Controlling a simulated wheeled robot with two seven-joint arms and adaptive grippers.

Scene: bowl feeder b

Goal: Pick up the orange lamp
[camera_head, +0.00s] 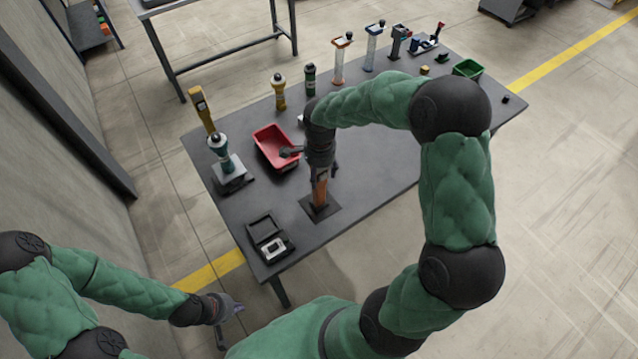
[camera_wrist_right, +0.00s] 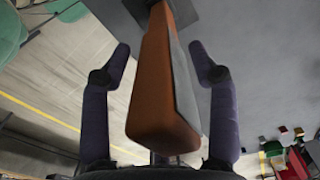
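The orange lamp (camera_head: 320,190) stands upright on a dark square pad (camera_head: 314,213) near the table's front edge. Its upper part is hidden behind my right gripper in the head view. In the right wrist view the lamp (camera_wrist_right: 155,85) has an orange side and a grey face. It lies between the two spread fingers of my right gripper (camera_wrist_right: 163,62), with a gap visible on each side. My right gripper (camera_head: 315,165) comes down over the lamp from above and is open. My left gripper (camera_head: 227,308) hangs low in front of the table, away from the lamp; its fingers are too small to judge.
A red bin (camera_head: 272,150) stands just left of my right gripper. A black box (camera_head: 268,238) lies at the front left corner. A teal-topped device (camera_head: 225,160) and yellow tool (camera_head: 201,108) stand at the left. Several devices line the back, near a green bin (camera_head: 468,68).

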